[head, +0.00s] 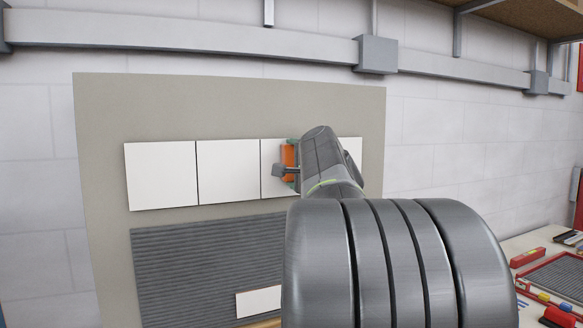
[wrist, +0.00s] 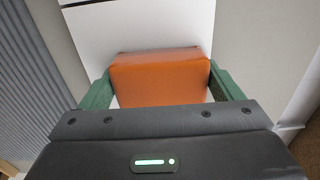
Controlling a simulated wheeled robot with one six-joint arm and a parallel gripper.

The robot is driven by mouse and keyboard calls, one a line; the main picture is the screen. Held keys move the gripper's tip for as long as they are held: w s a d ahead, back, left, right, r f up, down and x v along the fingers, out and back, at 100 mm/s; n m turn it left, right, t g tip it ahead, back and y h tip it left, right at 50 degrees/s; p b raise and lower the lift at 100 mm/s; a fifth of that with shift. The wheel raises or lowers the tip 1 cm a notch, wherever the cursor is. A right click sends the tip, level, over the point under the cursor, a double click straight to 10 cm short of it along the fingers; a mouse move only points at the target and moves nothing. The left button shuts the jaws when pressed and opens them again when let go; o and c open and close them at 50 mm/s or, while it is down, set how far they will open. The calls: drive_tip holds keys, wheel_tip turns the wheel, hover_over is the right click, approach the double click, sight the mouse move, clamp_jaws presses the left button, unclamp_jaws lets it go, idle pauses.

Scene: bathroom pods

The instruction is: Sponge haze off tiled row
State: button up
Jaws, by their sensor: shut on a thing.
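The tiled row (head: 160,176) is several white square tiles set side by side on a beige board (head: 100,110). The tiles look plain white; I cannot make out haze on them. My gripper (head: 288,163) is at the third tile from the left, and my arm hides part of the row's right end. In the wrist view the green fingers of my gripper (wrist: 163,82) are shut on an orange sponge (wrist: 160,80), one at each side. The sponge also shows as an orange patch in the head view (head: 288,158). It is over a white tile (wrist: 145,25); I cannot tell whether it touches.
Grey ridged adhesive (head: 200,265) covers the board below the row, with a loose-looking white tile (head: 258,302) low on it. A table (head: 530,240) at right holds red tools and a tray (head: 560,277). A grey conduit (head: 200,35) crosses the wall above the board.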

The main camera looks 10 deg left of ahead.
drive_tip(key=w+d+b, duration=0.2)
drive_tip(key=w+d, duration=0.6)
drive_tip(key=d, duration=0.4)
drive_tip(key=shift+w+d, duration=0.15)
drive_tip(key=shift+w, duration=0.05)
idle(1.0)
drive_tip(key=shift+s, duration=0.1)
drive_tip(key=shift+b+v, duration=1.25)
drive_tip(key=shift+v, duration=1.7)
drive_tip(key=shift+d, duration=0.1)
drive_tip(key=shift+b+v, duration=0.45)
drive_tip(key=shift+v, duration=1)
